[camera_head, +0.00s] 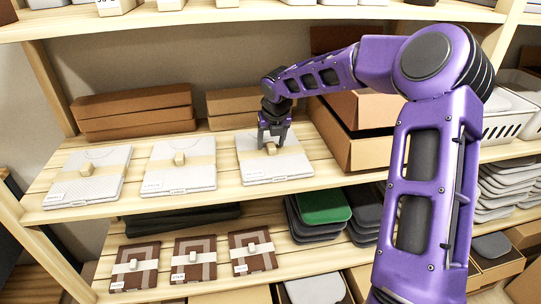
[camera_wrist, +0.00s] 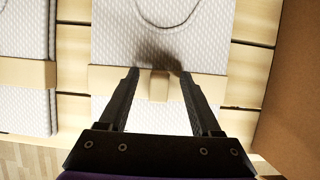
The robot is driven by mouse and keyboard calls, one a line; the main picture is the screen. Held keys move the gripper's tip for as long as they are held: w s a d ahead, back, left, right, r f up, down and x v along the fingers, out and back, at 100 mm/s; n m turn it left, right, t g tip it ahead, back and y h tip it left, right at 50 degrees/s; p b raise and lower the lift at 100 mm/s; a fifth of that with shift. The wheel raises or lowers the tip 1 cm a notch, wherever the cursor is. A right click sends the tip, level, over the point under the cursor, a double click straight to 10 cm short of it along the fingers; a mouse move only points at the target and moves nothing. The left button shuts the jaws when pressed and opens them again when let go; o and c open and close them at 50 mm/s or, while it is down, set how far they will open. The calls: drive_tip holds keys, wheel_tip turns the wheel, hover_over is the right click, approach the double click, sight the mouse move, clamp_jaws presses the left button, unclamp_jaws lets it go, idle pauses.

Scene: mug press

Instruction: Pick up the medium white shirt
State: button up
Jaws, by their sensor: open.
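Three folded white shirts lie in a row on the upper shelf: a left one (camera_head: 98,185), a middle one (camera_head: 196,177) and a right one (camera_head: 292,165). Each has a beige band with a small block on top; their size labels are too small to read. My gripper (camera_head: 272,147) is over the right shirt, fingers pointing down. In the wrist view, my open fingers (camera_wrist: 159,75) stand on either side of the block (camera_wrist: 159,86) on this shirt's band (camera_wrist: 112,80), with a gap on both sides. Whether they touch the shirt is unclear.
Brown boxes (camera_head: 134,110) stand behind the shirts, and an open cardboard box (camera_head: 350,145) stands close on the right. Brown folded items (camera_head: 194,260) and dark and green stacks (camera_head: 322,205) fill the lower shelf. Another shelf (camera_head: 200,17) runs above.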

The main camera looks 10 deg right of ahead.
clamp_jaws()
idle(0.3)
idle(1.1)
